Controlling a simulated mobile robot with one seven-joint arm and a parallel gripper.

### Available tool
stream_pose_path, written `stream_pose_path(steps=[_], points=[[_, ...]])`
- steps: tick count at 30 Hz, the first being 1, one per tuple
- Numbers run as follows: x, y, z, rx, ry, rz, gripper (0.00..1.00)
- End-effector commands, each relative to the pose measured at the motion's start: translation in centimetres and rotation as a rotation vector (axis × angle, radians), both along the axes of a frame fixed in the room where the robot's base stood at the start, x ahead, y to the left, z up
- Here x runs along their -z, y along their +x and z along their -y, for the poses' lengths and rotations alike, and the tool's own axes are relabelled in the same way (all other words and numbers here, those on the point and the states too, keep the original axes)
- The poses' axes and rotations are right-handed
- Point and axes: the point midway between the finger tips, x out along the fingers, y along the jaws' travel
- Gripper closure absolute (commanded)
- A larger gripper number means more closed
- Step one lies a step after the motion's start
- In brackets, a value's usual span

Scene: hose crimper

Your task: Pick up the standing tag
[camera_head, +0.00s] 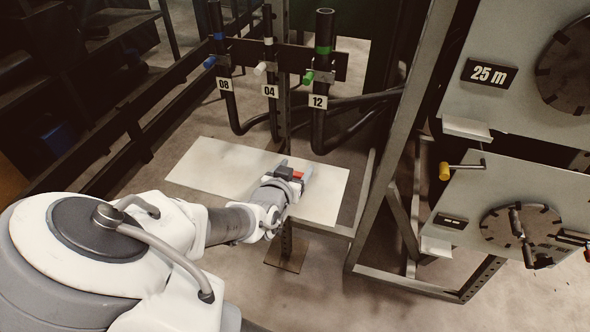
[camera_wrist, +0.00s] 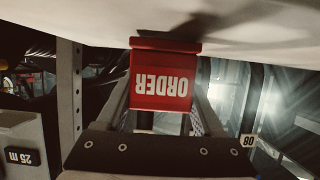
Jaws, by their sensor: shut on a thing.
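The red standing tag (camera_wrist: 164,82) has the word ORDER in white and shows upside down in the wrist view. It also shows as a small red patch in the head view (camera_head: 297,174), mostly hidden by my gripper. My gripper (camera_head: 301,172) is low over the white table (camera_head: 215,161) and shut on the tag, with one finger on each side of it in the wrist view. The tag's wider foot is at or very near the white surface; I cannot tell whether they touch.
Behind the table, black hoses with labels 08 (camera_head: 225,84), 04 (camera_head: 270,91) and 12 (camera_head: 318,101) hang on a rack. A metal frame post (camera_head: 415,110) stands at the right. Machine panels, one marked 25 m (camera_head: 489,74), and a yellow-handled crank (camera_head: 445,171) are farther right.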

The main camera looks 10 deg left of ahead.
Motion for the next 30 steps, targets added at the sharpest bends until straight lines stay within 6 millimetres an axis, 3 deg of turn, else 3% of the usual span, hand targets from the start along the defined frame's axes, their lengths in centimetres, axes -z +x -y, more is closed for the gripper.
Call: stream_pose_path(steps=[12, 25, 30], points=[[-4.5, 0.0, 0.0, 0.001, 0.002, -0.001, 0.84], [-9.7, -2.5, 9.4, 0.006, 0.003, -0.002, 0.84], [-10.4, -2.5, 9.9, 0.002, -0.008, 0.004, 0.84]])
